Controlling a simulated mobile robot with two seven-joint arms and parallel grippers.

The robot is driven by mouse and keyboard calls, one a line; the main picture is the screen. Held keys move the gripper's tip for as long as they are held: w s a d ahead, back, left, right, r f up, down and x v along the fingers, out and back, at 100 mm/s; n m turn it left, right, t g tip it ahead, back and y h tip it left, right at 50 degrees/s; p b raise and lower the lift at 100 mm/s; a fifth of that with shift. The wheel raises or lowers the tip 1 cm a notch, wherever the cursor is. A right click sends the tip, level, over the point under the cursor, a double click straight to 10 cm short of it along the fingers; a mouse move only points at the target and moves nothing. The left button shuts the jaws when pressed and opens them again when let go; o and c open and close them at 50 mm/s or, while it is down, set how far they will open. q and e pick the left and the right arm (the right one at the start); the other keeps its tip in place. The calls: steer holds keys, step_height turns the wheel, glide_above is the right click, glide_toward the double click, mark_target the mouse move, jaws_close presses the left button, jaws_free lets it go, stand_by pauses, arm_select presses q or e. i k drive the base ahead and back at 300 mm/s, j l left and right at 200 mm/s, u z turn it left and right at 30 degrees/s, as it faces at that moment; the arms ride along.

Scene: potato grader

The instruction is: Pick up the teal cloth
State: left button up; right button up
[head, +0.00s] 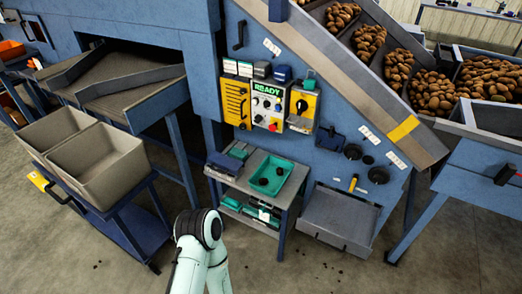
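A small teal item (238,152) lies at the back left of the top of a small grey cart (243,180); it may be the teal cloth, but it is too small to tell. Beside it on the same top is a teal tray (287,172) with a few dark lumps in it. More teal items (231,203) lie on the cart's lower shelf, partly hidden by the top, and I cannot tell whether one is cloth. Neither of my grippers is in view. A pale link of my arm with a black joint rises at the bottom, in front of the cart.
A blue grading machine with a control panel (267,108) stands behind the cart. Two beige bins (98,160) sit on a blue trolley at left. A grey open box (338,220) juts out at right. Potatoes (432,92) fill the sloped chute. The floor in front is mostly clear, with small dark crumbs.

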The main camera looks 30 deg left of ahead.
mark_target(239, 154)
steer(key=i+j+z, duration=0.2)
steer(key=j, duration=0.35)
steer(key=j+z, duration=0.25)
steer(key=j, duration=0.25)
steer(key=j+z, duration=0.1)
steer(key=j, duration=1)
